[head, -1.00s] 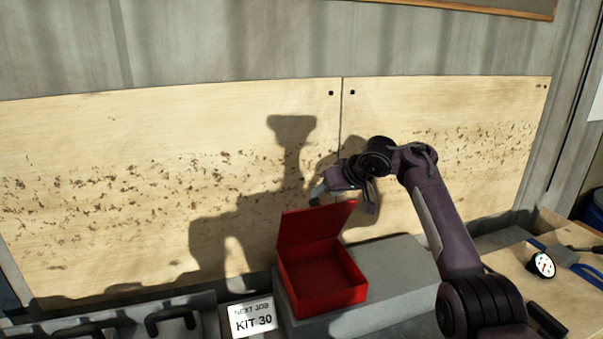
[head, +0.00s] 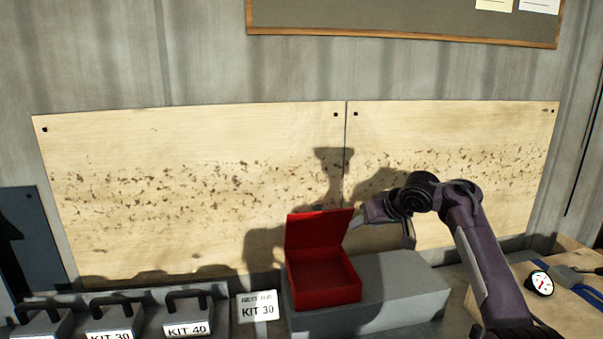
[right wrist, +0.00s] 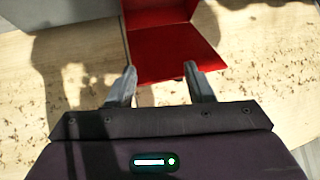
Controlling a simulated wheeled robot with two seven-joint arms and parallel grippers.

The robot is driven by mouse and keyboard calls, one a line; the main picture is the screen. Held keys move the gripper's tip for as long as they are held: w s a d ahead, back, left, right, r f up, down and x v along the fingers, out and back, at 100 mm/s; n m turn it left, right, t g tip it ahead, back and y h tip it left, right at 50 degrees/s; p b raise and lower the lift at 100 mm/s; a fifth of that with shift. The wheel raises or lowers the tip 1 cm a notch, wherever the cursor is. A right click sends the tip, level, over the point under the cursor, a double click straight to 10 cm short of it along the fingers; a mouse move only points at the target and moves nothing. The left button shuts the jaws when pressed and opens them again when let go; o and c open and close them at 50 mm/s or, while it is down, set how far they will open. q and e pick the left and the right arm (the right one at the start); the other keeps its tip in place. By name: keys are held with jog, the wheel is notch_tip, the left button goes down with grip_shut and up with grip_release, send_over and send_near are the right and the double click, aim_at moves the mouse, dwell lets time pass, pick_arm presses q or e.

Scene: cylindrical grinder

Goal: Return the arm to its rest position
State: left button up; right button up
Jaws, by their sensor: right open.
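My right gripper (head: 383,228) is open and empty, beside the right edge of the red box's raised lid. In the right wrist view its two fingers (right wrist: 159,72) stand apart, with nothing between them. The red box (head: 322,281) stands open on a grey block, its lid tilted up at the back; the inside that shows looks empty. It also shows beyond the fingers in the right wrist view (right wrist: 172,52). My right arm is bent, coming in from the lower right. My left gripper is out of view.
The grey block (head: 400,290) bears the box. A dial gauge (head: 540,284) lies on the right bench. A wooden panel (head: 200,150) is behind.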

jog(key=s+d+f+g+h, duration=0.1)
jog(key=s+f+h, duration=0.1)
jog(key=s+f, duration=0.7)
jog(key=s+d+f+h, duration=0.15)
jog(key=s+f, duration=0.45)
jog(key=f, duration=0.8)
jog(key=s+m+g, duration=0.1)
jog(key=s+g, duration=0.2)
jog(key=s, duration=2.7)
notch_tip(320, 180, down, 35)
jog(key=s+g+b, duration=0.2)
jog(key=s+b, duration=0.1)
jog(key=b, duration=0.1)
pick_arm(q)
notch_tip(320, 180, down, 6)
jog(key=b, duration=0.2)
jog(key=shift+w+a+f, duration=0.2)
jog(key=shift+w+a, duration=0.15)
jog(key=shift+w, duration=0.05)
pick_arm(e)
jog(key=s+d+f, duration=0.1)
jog(key=s+f, duration=0.8)
jog(key=f, duration=0.1)
jog(key=s+d+f+h, duration=0.1)
jog(key=s+d+f, duration=0.1)
jog(key=s+f, duration=0.7)
jog(key=shift+s+d+f+g, duration=0.25)
jog(key=shift+s+f+g, duration=0.1)
jog(key=shift+s+g, duration=0.05)
